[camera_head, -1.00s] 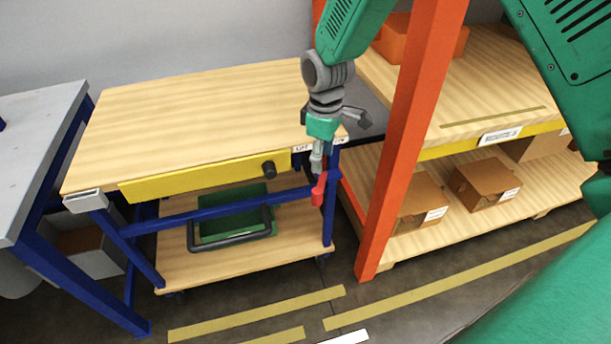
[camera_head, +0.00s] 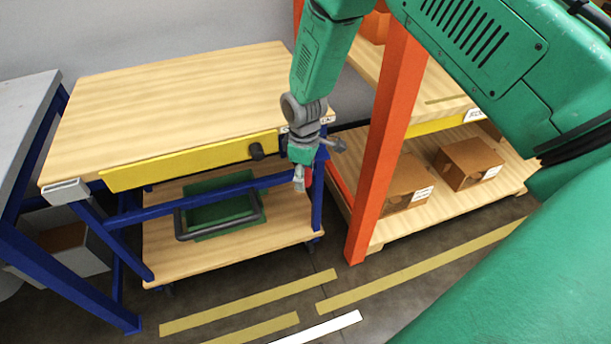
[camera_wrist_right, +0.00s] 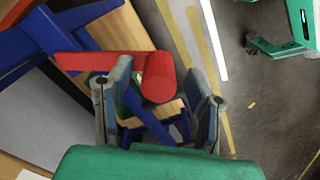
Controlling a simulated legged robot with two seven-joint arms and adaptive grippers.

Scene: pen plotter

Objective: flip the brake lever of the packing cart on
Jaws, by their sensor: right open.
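The packing cart (camera_head: 180,95) has a wooden top, a yellow front rail and blue legs. Its red brake lever (camera_head: 308,174) is at the front right leg, mostly hidden behind my right gripper (camera_head: 300,184). In the right wrist view the lever is a red bar ending in a round red knob (camera_wrist_right: 160,78). My right gripper, shown there too (camera_wrist_right: 158,72), is open, with one finger on each side of the knob. I cannot tell whether either finger touches it. My left gripper is not in view.
An orange post (camera_head: 383,150) and a wooden shelf with cardboard boxes (camera_head: 468,163) stand close on the right. A green crate (camera_head: 218,212) sits on the cart's lower shelf. A grey table (camera_head: 22,120) is at the left. The floor in front is clear.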

